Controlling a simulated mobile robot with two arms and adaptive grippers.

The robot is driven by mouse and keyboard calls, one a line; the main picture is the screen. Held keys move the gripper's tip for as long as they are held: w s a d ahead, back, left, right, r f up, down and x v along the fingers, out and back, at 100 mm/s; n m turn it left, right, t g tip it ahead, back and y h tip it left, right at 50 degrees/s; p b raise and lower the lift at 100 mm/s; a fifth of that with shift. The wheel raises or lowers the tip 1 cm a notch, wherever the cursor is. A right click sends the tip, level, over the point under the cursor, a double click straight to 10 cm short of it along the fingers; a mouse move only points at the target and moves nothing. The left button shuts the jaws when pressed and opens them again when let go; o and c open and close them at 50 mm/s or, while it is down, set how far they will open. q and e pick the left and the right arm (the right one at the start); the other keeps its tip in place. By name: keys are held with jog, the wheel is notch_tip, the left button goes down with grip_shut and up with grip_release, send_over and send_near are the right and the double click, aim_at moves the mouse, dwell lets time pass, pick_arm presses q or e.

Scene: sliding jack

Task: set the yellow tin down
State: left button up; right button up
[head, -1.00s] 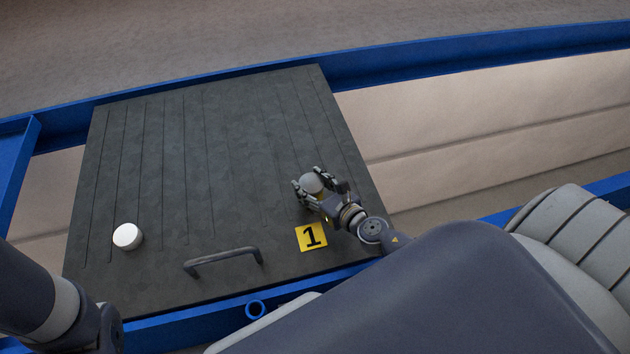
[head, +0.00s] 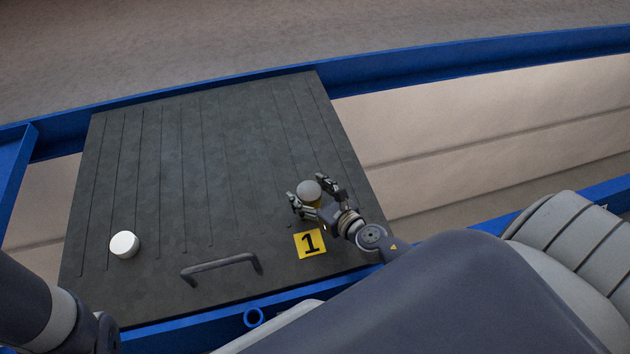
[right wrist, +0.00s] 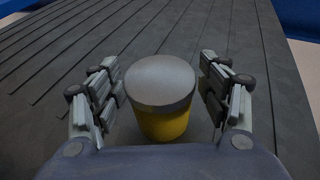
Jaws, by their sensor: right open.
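The yellow tin (right wrist: 163,124) with a grey lid stands upright on the dark grooved panel, between the fingers of my right gripper (right wrist: 160,95). In the right wrist view the fingers are spread, with a gap on each side of the tin. In the head view the tin shows mostly as its grey lid (head: 309,191), and my right gripper (head: 316,192) is around it with its fingers apart. My left arm comes in at the lower left, but its gripper is out of view.
The dark panel (head: 200,180) has a handle (head: 220,264) and a yellow label with a 1 (head: 309,243) near its front edge. A white round tin (head: 124,245) stands at the left. Blue rails (head: 450,65) frame the panel. Its middle is clear.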

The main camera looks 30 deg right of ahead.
jog(key=shift+r, duration=0.4)
jog(key=shift+s, duration=0.4)
jog(key=v, duration=0.9)
jog(key=shift+s+b, duration=0.3)
jog(key=shift+v, duration=0.85)
jog(key=shift+w+r, duration=0.15)
jog(key=shift+r, duration=0.05)
